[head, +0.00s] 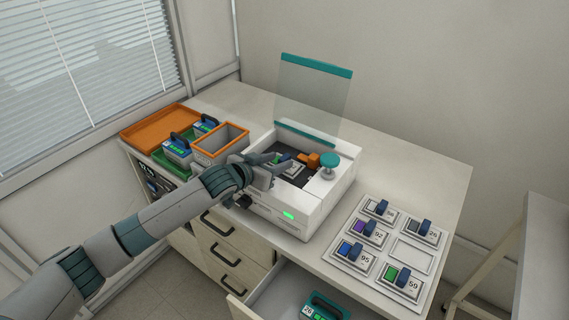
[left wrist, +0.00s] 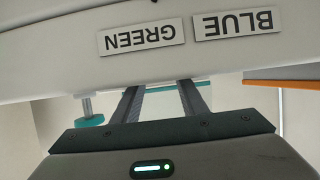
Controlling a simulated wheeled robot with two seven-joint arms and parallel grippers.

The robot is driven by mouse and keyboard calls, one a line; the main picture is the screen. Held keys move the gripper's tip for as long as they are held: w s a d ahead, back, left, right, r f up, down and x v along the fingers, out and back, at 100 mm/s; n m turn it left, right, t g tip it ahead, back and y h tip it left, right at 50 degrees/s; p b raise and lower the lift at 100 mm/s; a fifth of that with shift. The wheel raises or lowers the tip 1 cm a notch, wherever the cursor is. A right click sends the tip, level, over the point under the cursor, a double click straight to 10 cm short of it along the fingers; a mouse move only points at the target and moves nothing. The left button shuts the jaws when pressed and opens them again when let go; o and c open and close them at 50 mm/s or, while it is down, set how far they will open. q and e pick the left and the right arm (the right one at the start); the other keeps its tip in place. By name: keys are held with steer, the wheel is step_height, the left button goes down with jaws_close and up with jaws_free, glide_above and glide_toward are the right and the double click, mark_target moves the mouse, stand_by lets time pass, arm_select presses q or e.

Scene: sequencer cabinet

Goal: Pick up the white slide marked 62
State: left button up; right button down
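A pale slide (head: 291,168) lies in the dark well of the white sequencer cabinet (head: 310,207), partly behind my left gripper; I cannot read its number. My left gripper (head: 280,161) reaches over the well from the left. In the left wrist view its two fingers (left wrist: 161,95) stand apart with nothing seen between them; a white panel cuts off the tips. I cannot tell whether they touch the slide. No 62 is readable on the slides in the white rack (head: 352,265). My right gripper is out of view.
The cabinet's clear lid (head: 313,95) stands open behind the well. A teal knob (head: 329,162) and an orange part (head: 309,160) flank the well. An orange bin (head: 220,143), orange tray (head: 160,128) and blue-handled boxes stand left. An open drawer (head: 262,297) juts out in front.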

mark_target(284, 157)
arm_select(q)
steer(key=shift+w, duration=0.1)
steer(key=shift+p+x, duration=0.7)
steer(key=shift+x, duration=0.1)
steer(key=shift+w+d+f+p, duration=0.15)
steer(key=shift+w+p, duration=0.05)
steer(key=shift+w, duration=0.25)
steer(key=shift+w+d+f+p, duration=0.1)
steer(key=shift+w+p, duration=0.1)
steer(key=shift+w, duration=0.2)
steer(key=shift+x, duration=0.9)
steer(key=shift+f, duration=0.1)
jaws_close()
